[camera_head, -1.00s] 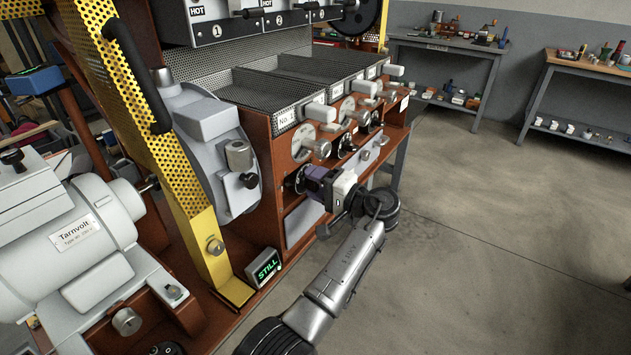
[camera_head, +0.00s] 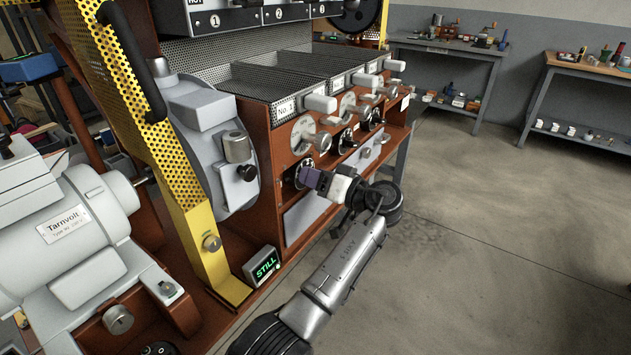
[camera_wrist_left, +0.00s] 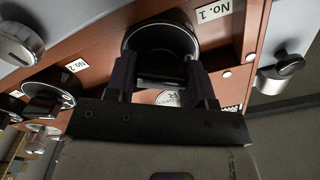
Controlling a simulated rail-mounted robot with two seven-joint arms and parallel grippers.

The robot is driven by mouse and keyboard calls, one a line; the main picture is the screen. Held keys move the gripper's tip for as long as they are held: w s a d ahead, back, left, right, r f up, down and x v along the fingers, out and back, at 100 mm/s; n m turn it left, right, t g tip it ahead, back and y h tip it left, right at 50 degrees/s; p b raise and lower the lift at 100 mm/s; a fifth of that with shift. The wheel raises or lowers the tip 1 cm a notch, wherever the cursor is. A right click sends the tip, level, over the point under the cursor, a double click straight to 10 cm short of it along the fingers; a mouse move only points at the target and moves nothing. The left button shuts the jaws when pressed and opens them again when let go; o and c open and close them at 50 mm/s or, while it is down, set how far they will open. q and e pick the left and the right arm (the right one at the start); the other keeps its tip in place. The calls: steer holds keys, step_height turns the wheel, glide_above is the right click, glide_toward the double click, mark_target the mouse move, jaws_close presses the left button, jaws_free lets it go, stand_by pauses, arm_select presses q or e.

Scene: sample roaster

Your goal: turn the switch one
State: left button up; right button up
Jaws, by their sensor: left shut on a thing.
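Switch one is a round black dial (camera_head: 292,180) with a raised grip bar, on the brown front panel below the No. 1 tray. In the left wrist view the black dial (camera_wrist_left: 160,36) sits beside the upside-down No. 1 label. My left gripper (camera_head: 309,178) reaches it from the front right. Its two dark purple fingers (camera_wrist_left: 161,72) are shut on the bar of the switch, one on each side. The fingers and hand hide part of the dial, so I cannot read its setting. My right gripper is not in view.
Grey-handled levers (camera_head: 320,104) and other black dials (camera_head: 346,141) stick out close by. A yellow perforated guard (camera_head: 170,150) and a green-lit STILL display (camera_head: 264,265) stand at left. The floor at right is open, with workbenches (camera_head: 450,48) behind.

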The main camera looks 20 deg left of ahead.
arm_select(q)
steer(key=shift+n+b, duration=0.35)
steer(key=shift+n, duration=0.55)
steer(key=o, duration=0.9)
steer(key=shift+d, duration=0.1)
